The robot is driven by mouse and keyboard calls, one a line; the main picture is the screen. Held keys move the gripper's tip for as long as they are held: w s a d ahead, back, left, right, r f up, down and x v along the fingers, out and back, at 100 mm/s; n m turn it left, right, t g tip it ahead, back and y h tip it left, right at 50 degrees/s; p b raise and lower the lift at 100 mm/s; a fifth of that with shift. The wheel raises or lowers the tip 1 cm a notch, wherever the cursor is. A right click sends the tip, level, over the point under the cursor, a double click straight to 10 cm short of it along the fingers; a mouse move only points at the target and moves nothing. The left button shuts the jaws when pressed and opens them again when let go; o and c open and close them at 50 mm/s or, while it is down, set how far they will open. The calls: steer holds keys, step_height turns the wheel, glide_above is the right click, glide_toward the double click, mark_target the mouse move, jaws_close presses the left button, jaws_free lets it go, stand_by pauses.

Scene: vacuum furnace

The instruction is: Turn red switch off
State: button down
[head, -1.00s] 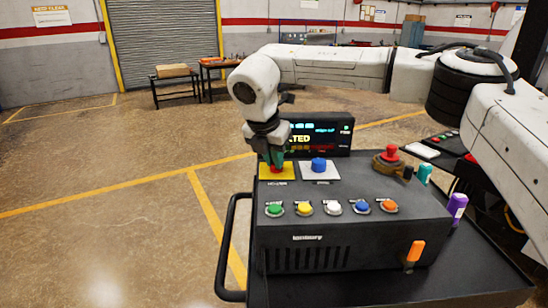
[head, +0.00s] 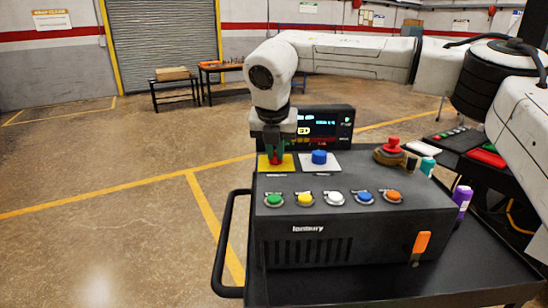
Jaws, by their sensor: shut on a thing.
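The red switch (head: 275,160) sits on a yellow plate (head: 287,164) at the back left of the black control box (head: 350,247). My gripper (head: 273,155) points down over it, and its fingers are shut on the red switch. The fingers hide most of the switch, so its exact turn position cannot be read.
A blue knob (head: 319,157) on a white plate stands just right of the red switch. A display (head: 330,124) is behind, partly covered by my arm. Several coloured buttons (head: 334,198) line the front. A red mushroom button (head: 393,145) is at the right. The cart handle (head: 222,240) is at left.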

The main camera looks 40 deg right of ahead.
steer(key=n, duration=0.1)
steer(key=n+t+b, duration=0.1)
steer(key=n, duration=0.1)
steer(key=shift+s+d+n+y+b, duration=0.2)
steer(key=shift+n+y+b, duration=0.1)
steer(key=shift+y, duration=0.1)
steer(key=shift+d+n+t+y, duration=0.15)
steer(key=shift+n+y, duration=0.2)
steer(key=shift+n, duration=0.65)
steer(key=shift+n+t+y, duration=0.15)
steer(key=shift+n+y, duration=0.2)
steer(key=shift+n, duration=0.65)
steer(key=c, duration=1.2)
jaws_free()
steer(key=b+v, duration=0.1)
steer(key=v, duration=1)
steer(key=shift+d+b, duration=0.15)
steer(key=shift+b, duration=0.15)
steer(key=shift+f, duration=0.1)
